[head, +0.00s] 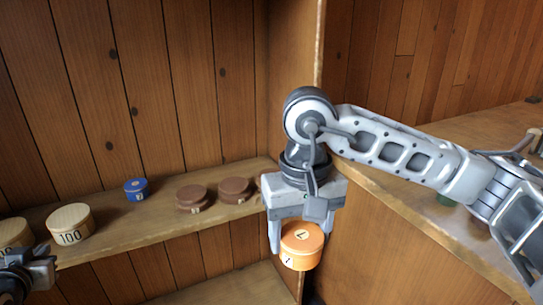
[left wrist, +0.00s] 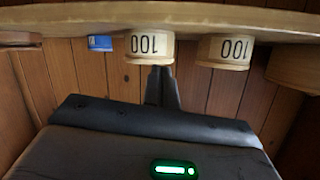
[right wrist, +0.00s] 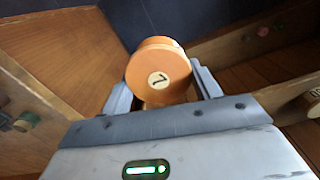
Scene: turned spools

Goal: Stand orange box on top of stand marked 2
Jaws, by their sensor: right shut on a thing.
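The orange box (head: 301,246) is a short round box with a small pale label on its lid. My right gripper (head: 303,240) is shut on it and holds it in front of the shelf's right end, clear of the board. It also shows in the right wrist view (right wrist: 158,72) between the fingers. No stand clearly reads 2. Two brown stands (head: 192,197) (head: 236,189) on the shelf have small labels too small to read. My left gripper (head: 28,268) is at the lower left; its fingers look together and empty in the left wrist view (left wrist: 162,84).
On the shelf (head: 140,231) stand a pale wooden stand marked 100 (head: 70,225), another pale one (head: 14,234) and a small blue piece (head: 136,190). An upright divider (head: 322,40) rises behind my right arm. A counter (head: 400,205) lies to the right.

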